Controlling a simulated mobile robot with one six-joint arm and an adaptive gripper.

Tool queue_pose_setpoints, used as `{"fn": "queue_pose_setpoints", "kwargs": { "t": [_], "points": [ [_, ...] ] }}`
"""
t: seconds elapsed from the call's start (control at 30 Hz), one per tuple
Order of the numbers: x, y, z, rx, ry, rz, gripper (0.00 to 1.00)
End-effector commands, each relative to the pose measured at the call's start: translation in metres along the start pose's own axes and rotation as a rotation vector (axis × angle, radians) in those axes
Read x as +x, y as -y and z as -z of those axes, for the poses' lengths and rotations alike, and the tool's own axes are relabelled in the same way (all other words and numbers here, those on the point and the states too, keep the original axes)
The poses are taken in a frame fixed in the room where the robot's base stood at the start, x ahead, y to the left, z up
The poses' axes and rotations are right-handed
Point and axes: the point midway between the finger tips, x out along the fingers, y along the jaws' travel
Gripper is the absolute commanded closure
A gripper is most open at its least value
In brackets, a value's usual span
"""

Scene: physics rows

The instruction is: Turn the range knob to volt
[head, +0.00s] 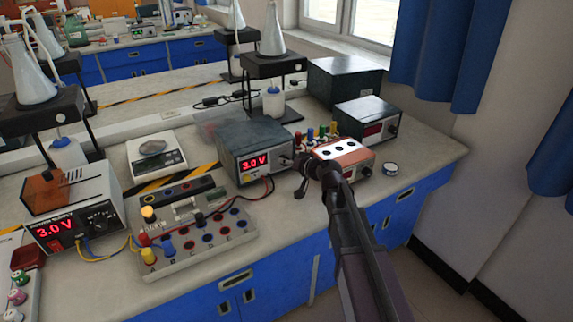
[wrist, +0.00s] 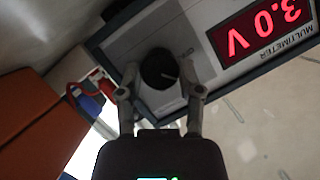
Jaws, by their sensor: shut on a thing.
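The multimeter (head: 250,135) is a dark-topped box with a light front and a red display reading 3.0 V. In the wrist view its front panel (wrist: 200,28) is tilted and shows the printed word MULTIMETER. The black round range knob (wrist: 160,68) has a pale pointer line. My gripper (wrist: 160,88) has one finger on each side of the knob and is shut on it. In the head view my gripper (head: 302,172) is at the right end of the multimeter's front, and my arm hides part of what lies behind it. The knob's position markings are not readable.
An orange-topped device (head: 342,151) stands close to the right of my gripper. A terminal board (head: 195,235) with a red wire lies in front of the multimeter. Another 3.0 V unit (head: 78,222) is at left. Bare bench (head: 425,160) is free at right.

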Motion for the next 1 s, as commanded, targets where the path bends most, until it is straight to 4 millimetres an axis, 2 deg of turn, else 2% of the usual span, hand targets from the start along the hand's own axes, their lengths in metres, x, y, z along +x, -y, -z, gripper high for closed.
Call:
{"fn": "queue_pose_setpoints", "kwargs": {
  "t": [0.3, 0.77, 0.8, 0.87, 0.9, 1.0],
  "points": [
    [0.0000, 0.0012, -0.0029, 0.117, 0.009, 0.052, 1.00],
    [-0.0003, 0.0019, -0.0030, 0.129, 0.010, 0.059, 1.00],
    [-0.0003, 0.0019, -0.0030, 0.130, 0.010, 0.058, 0.41],
    [-0.0003, 0.0017, -0.0027, 0.130, 0.009, 0.058, 0.23],
    [-0.0003, 0.0016, -0.0025, 0.130, 0.008, 0.058, 0.18],
    [-0.0002, 0.0012, -0.0019, 0.130, 0.007, 0.057, 0.18]
  ]
}}
